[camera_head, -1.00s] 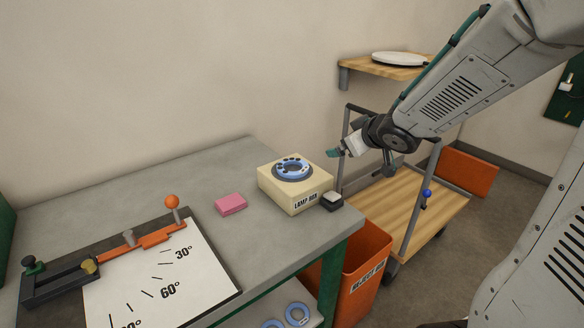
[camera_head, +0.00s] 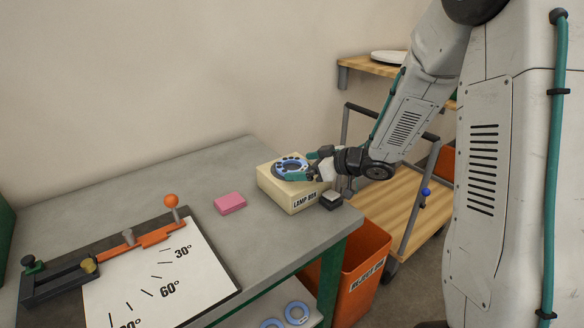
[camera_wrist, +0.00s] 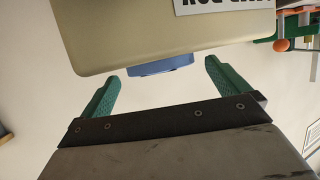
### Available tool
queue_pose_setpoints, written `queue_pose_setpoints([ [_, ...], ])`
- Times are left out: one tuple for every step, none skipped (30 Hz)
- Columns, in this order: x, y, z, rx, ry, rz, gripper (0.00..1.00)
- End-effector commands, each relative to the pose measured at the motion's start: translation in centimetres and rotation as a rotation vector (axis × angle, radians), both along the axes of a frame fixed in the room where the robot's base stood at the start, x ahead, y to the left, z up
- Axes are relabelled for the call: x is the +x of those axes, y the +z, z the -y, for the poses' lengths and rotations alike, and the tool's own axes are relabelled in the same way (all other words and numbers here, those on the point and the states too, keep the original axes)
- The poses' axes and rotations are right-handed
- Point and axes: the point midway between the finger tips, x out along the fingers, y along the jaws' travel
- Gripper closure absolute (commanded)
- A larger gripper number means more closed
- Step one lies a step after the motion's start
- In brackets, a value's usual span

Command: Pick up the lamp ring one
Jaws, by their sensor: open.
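A blue ring with dark spots (camera_head: 287,163) lies on top of the cream lamp box (camera_head: 275,191), on the right part of the grey bench. It looks to be the lamp ring. My gripper (camera_head: 308,167) is at the right side of the ring, fingers pointing left, partly covering its right edge. In the wrist view, the green fingers (camera_wrist: 162,76) are spread apart and empty between. The blue ring's edge (camera_wrist: 162,66) shows just ahead of the gap between them, against the box (camera_wrist: 150,35), which appears upside down. Contact with the ring cannot be seen.
A small black block with a pale top (camera_head: 331,200) stands beside the box at the bench corner. A pink block (camera_head: 230,203) and an angle board (camera_head: 160,280) lie left. More blue rings (camera_head: 297,313) are below. An orange bin (camera_head: 365,260) and cart (camera_head: 400,205) stand right.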

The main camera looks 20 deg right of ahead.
Motion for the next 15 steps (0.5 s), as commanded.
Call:
queue_pose_setpoints([
  [0.36, -0.23, -0.37, 0.0, 0.002, -0.001, 0.0],
  [0.5, -0.29, -0.46, 0.0, 0.001, 0.0, 0.0],
  [0.63, -0.34, -0.53, 0.001, 0.0, -0.001, 0.0],
  [0.68, -0.36, -0.57, 0.001, 0.0, -0.001, 0.0],
  [0.7, -0.36, -0.58, 0.001, -0.001, 0.0, 0.0],
  [0.71, -0.36, -0.58, 0.0, -0.001, 0.001, 0.0],
  [0.7, -0.35, -0.57, 0.0, -0.001, 0.001, 0.0],
  [0.69, -0.35, -0.56, 0.0, -0.001, 0.001, 0.0],
  [0.69, -0.35, -0.56, 0.0, -0.001, 0.0, 0.0],
  [0.69, -0.35, -0.56, 0.0, -0.001, 0.0, 0.03],
  [0.69, -0.35, -0.56, 0.0, -0.001, 0.0, 0.11],
  [0.67, -0.34, -0.56, 0.0, -0.001, 0.0, 0.22],
  [0.68, -0.34, -0.55, 0.0, -0.001, 0.0, 0.31],
  [0.67, -0.34, -0.56, 0.0, -0.001, 0.0, 0.39],
  [0.67, -0.34, -0.56, 0.0, -0.001, 0.0, 0.41],
])
